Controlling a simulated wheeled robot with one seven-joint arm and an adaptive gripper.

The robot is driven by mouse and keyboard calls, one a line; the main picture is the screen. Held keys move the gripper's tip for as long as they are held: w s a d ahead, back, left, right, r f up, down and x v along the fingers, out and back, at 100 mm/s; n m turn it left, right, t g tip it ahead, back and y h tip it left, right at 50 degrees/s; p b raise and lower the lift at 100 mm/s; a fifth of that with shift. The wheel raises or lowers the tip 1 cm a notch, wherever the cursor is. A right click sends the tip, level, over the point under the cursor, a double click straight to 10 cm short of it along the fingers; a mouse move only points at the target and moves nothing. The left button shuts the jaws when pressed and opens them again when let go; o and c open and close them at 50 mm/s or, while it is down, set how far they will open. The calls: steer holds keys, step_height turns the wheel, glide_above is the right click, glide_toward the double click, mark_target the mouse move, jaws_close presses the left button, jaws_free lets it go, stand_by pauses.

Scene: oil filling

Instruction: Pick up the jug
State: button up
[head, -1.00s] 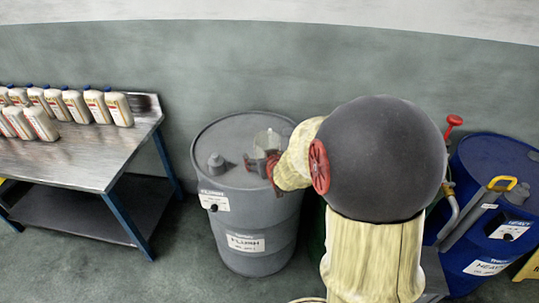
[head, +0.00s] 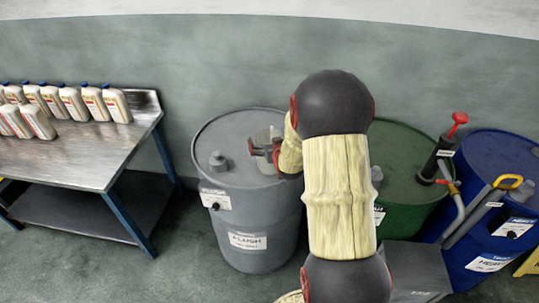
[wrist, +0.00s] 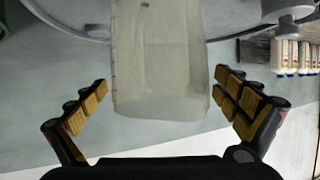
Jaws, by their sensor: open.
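The jug (head: 268,136) is a clear, greyish measuring vessel on top of the grey drum (head: 225,137) labelled FLUSH. In the wrist view the jug (wrist: 160,60) is large and central, with faint graduation marks along its left side. My gripper (head: 266,153) is at the jug, and its dark and red fingers partly hide it in the head view. In the wrist view my gripper (wrist: 165,86) is open, with one yellow-padded finger on each side of the jug. Gaps show between the pads and the jug walls.
A grey cap (head: 217,161) stands on the drum left of the jug. A green drum (head: 405,160) and a blue drum (head: 500,170) with hand pumps stand to the right. A metal table (head: 90,150) with several white bottles (head: 72,103) is at the left.

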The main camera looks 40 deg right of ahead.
steer(key=shift+w+d, duration=0.1)
steer(key=shift+w, duration=0.1)
steer(key=shift+c, duration=0.9)
steer(key=c, duration=1.4)
